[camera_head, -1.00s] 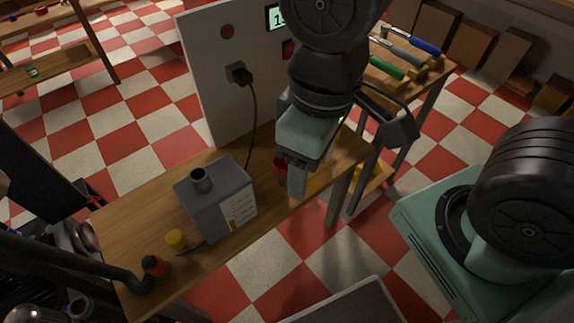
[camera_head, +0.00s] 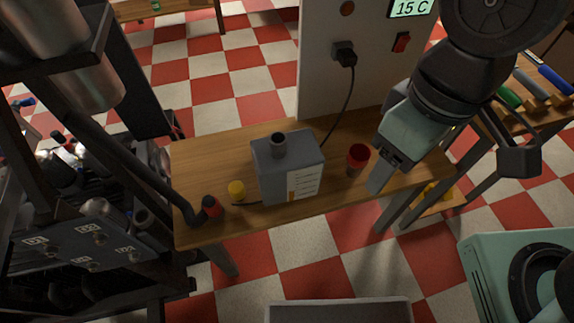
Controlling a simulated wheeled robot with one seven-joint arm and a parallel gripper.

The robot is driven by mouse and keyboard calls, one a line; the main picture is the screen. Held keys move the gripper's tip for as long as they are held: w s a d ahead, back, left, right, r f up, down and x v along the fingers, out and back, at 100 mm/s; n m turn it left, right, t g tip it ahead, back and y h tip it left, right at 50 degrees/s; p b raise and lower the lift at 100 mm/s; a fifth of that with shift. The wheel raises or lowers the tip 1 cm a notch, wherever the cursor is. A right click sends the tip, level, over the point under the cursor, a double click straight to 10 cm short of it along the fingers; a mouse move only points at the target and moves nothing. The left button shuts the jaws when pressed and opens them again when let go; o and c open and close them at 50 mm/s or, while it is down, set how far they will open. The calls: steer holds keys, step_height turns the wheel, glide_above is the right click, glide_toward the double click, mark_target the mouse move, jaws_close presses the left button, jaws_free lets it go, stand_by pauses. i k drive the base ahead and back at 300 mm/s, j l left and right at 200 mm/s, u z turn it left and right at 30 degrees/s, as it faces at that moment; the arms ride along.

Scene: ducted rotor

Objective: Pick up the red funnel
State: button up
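The red funnel (camera_head: 357,157) stands on the wooden bench (camera_head: 215,150), wide red mouth up. It is right of a grey can with a dark spout. My gripper (camera_head: 378,183) points down just right of the funnel, with a small gap showing between them in the picture. Only one grey finger shows clearly, so whether the gripper is open is hidden. Nothing shows held in it.
The grey can (camera_head: 287,168) stands mid-bench. A white panel (camera_head: 330,85) with a plug, cable and red switch (camera_head: 401,42) rises behind. A dark rack fills the left.

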mark_target(359, 155)
steer(key=j+z, duration=0.35)
steer(key=j, duration=0.2)
steer(key=j+z, duration=0.35)
steer(key=j, duration=0.25)
steer(key=i, duration=0.05)
